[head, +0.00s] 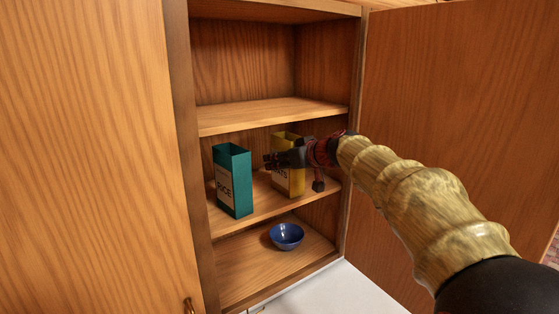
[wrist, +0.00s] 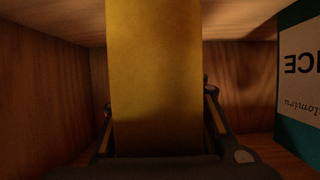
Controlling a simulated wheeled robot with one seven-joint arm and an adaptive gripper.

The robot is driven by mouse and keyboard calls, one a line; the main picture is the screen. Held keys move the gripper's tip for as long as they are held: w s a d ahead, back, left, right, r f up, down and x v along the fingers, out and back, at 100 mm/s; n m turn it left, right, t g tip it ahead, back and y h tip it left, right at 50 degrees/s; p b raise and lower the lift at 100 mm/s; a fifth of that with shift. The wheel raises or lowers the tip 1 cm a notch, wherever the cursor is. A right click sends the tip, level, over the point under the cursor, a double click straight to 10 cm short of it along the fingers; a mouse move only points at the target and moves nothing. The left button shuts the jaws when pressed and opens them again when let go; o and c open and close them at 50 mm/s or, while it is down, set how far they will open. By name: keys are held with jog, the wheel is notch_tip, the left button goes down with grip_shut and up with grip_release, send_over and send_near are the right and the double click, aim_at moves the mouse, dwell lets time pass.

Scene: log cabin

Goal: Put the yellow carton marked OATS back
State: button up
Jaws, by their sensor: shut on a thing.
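The yellow carton (head: 291,182) stands upright on the cabinet's middle shelf, right of the teal carton; part of its label, ending in "TS", shows beside my gripper. My gripper (head: 270,161) reaches in from the right and covers the carton's upper part in the head view. In the wrist view the yellow carton (wrist: 155,75) fills the middle, between the two fingers of my gripper (wrist: 160,125), which is shut on it. Whether the carton's base touches the shelf is hard to tell.
A teal carton marked RICE (head: 233,182) stands left on the same shelf; it shows at right in the wrist view (wrist: 300,110). A blue bowl (head: 286,236) sits on the shelf below. The top shelf (head: 270,114) is empty. The open door (head: 450,110) stands at right.

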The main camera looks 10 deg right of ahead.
jog(key=shift+f, duration=0.15)
jog(key=o, duration=1.2)
jog(key=shift+c, duration=0.2)
jog(key=shift+o, duration=0.5)
jog(key=shift+r, duration=0.25)
jog(key=b+v, duration=0.3)
jog(key=v, duration=0.9)
jog(key=shift+f, duration=0.15)
jog(key=shift+d, duration=0.1)
